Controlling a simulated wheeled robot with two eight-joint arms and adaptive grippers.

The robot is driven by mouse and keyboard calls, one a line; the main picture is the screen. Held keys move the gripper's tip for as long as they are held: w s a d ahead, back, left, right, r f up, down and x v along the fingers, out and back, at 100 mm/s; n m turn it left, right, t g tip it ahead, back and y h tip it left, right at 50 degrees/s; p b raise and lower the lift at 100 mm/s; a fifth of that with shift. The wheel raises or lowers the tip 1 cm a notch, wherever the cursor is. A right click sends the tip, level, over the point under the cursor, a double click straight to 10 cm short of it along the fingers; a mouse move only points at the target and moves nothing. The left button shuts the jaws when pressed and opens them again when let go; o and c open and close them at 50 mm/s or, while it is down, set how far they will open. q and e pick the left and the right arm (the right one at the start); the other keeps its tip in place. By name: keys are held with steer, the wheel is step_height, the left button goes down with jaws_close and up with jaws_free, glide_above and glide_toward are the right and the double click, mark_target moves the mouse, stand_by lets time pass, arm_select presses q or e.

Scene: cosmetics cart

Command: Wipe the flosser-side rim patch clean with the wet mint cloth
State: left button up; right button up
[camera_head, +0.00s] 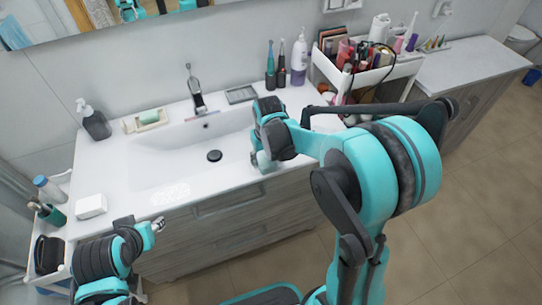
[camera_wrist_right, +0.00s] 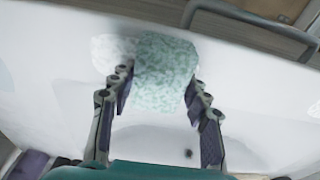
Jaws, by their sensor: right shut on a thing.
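The mint cloth (camera_wrist_right: 165,68), patterned green and white, is between the fingers of my right gripper (camera_wrist_right: 160,92), which is shut on it. The cloth lies against the white sink rim. A whitish foamy patch (camera_wrist_right: 112,50) shows directly beside the cloth, at its left in the wrist view; the cloth may cover part of it. In the head view my right gripper (camera_head: 262,161) is over the basin's right front rim, and my arm hides this patch. Another foamy patch (camera_head: 170,193) lies on the front rim at left. My left gripper (camera_head: 156,227) is below that patch, before the counter; its finger opening is unclear.
The sink basin (camera_head: 175,155) lies behind the front rim, with a faucet (camera_head: 196,92) at the back. Dark upright devices (camera_head: 270,68) and a pump bottle (camera_head: 299,60) stand at back right. A loaded cart (camera_head: 365,75) is farther right. A white box (camera_head: 91,206) sits at left.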

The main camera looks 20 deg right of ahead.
steer(key=shift+a, duration=1.25)
steer(key=shift+d+r, duration=0.1)
steer(key=shift+d, duration=2.25)
steer(key=shift+w+d, duration=0.1)
steer(key=shift+d, duration=2.35)
step_height(320, 180, up, 7)
steer(key=p, duration=0.5)
